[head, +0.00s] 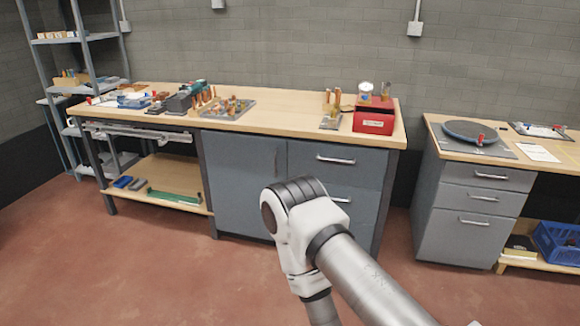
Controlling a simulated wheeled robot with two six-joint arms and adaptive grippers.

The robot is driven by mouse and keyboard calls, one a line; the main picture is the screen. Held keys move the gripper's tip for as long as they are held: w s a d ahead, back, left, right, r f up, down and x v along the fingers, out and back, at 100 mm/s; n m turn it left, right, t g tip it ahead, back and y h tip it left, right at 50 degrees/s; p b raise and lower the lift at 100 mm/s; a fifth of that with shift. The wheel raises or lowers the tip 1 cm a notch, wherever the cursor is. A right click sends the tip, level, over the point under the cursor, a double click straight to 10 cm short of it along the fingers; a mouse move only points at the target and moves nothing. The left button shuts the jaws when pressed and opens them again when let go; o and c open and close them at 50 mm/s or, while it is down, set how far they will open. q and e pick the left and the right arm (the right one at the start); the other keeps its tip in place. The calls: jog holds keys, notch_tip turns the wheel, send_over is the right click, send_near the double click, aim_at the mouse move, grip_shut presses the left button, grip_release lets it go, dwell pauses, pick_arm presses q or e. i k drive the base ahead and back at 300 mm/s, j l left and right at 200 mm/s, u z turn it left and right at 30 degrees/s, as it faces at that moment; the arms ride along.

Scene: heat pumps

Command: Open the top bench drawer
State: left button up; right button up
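The workbench (280,121) stands against the wall with a wooden top and a grey cabinet below. Its top drawer (315,173) is at the upper right of the cabinet and looks shut, with a horizontal metal handle (336,160). A lower drawer's handle (341,199) shows just past my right arm, which comes in from the lower right and hides part of the lower drawers. Its forearm runs down out of the bottom edge, so my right gripper is not in view. My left arm and gripper are not in view.
A red box (374,121) and small parts stand on the bench top. Left of the drawers is a cabinet door (240,180). A second bench with a drawer unit (470,210) and a blue crate (558,243) is at right. Red floor in front is clear.

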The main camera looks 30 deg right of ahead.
aim_at(346, 165)
jog(key=z, duration=1.3)
